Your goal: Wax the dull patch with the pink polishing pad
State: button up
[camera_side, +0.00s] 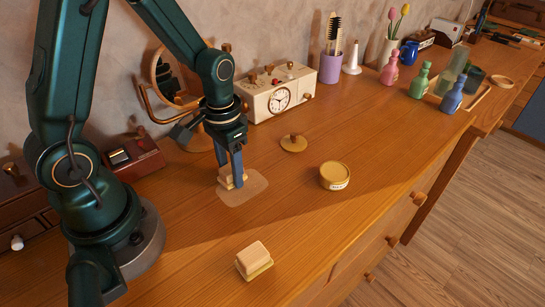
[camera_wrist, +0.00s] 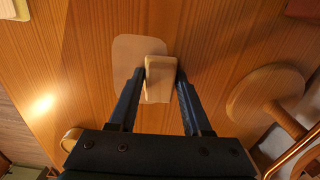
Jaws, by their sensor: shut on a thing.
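My gripper (camera_side: 231,180) points down and is shut on a pale wooden block-shaped pad (camera_wrist: 159,80). The fingers are on either side of the block in the wrist view. The pad sits at the dull patch (camera_side: 248,190), a lighter rounded area on the wooden top that also shows in the wrist view (camera_wrist: 128,56). The held pad's underside is hidden, so I cannot tell its colour or firm contact. A second block-shaped pad (camera_side: 254,257) with a yellowish base lies nearer the front. A round yellow tin (camera_side: 334,176) stands right of the patch.
A wooden lid with a knob (camera_side: 294,143) lies behind the tin. A cream clock radio (camera_side: 280,95), a round mirror (camera_side: 172,78) and a red-brown box (camera_side: 134,158) stand along the wall. Pink, green and blue bottles (camera_side: 389,70) stand far right.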

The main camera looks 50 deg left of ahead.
aim_at(257, 205)
jog(key=shift+d+r, duration=0.1)
jog(key=shift+d, duration=4.05)
jog(key=shift+w+r, duration=0.1)
jog(key=shift+r, duration=0.75)
notch_tip(257, 205, up, 6)
jog(key=shift+a, duration=0.1)
